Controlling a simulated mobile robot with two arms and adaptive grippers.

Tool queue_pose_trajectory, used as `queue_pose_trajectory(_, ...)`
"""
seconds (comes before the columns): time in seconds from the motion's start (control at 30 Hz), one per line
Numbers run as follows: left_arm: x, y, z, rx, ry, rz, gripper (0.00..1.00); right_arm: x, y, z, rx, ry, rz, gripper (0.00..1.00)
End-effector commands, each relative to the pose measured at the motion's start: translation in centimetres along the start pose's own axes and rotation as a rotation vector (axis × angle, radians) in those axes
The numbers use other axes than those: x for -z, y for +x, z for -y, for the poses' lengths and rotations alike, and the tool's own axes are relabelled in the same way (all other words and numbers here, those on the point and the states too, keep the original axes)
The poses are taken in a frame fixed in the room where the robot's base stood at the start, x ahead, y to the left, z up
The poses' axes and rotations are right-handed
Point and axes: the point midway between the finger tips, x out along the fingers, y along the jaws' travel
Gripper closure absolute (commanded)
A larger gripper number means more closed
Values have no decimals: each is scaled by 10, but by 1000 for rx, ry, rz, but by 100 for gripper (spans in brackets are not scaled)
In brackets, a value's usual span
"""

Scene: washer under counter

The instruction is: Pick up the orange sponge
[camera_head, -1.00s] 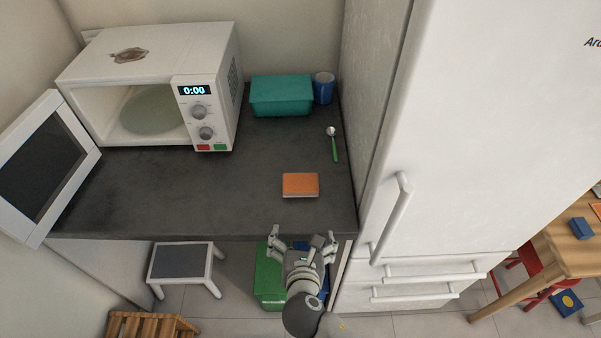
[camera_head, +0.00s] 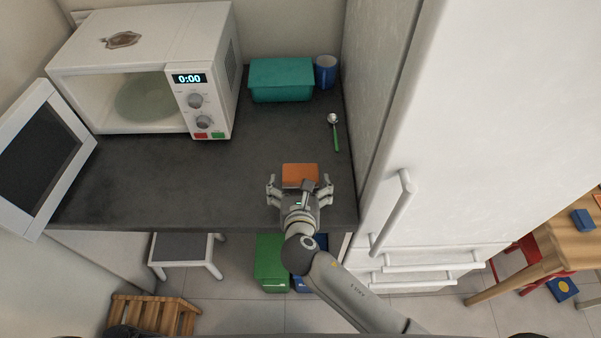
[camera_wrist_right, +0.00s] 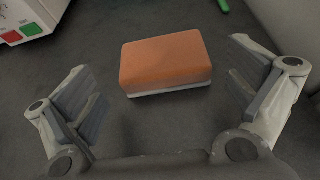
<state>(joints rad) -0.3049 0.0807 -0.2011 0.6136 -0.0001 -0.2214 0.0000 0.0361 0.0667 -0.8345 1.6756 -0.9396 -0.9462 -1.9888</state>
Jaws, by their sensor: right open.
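The orange sponge (camera_head: 300,174) lies on the dark counter near its front edge. It has an orange top and a pale underside, and its near part is hidden by my gripper in the head view. My right gripper (camera_head: 300,186) is open and low over the counter, just in front of the sponge. In the right wrist view the sponge (camera_wrist_right: 166,64) lies ahead of the open fingers (camera_wrist_right: 165,88), roughly centred, with clear space on both sides. Nothing is held. My left gripper is not in view.
A microwave (camera_head: 215,95) with its door open stands at the left. A teal box (camera_head: 281,80) and a blue cup (camera_head: 326,72) stand at the back. A green-handled spoon (camera_head: 335,132) lies right of the sponge. A tall white fridge (camera_head: 470,120) borders the counter's right side.

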Motion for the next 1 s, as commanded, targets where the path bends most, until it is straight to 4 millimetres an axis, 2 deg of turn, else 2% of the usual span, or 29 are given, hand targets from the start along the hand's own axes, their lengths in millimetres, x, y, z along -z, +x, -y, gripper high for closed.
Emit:
queue_pose_trajectory(0.03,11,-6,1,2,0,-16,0,-5,7,2,2,-1,1,0)
queue_pose_trajectory(0.17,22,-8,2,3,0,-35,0,-4,23,2,0,0,0,0)
queue_pose_trajectory(0.33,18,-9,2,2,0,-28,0,-3,35,2,0,1,0,0)
queue_pose_trajectory(0.6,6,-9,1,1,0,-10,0,-3,36,2,-1,2,-1,0)
queue_pose_trajectory(0.83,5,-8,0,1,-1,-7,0,-3,36,2,-1,1,-1,30)
queue_pose_trajectory(1.0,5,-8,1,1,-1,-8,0,-3,36,2,-1,1,-1,35)
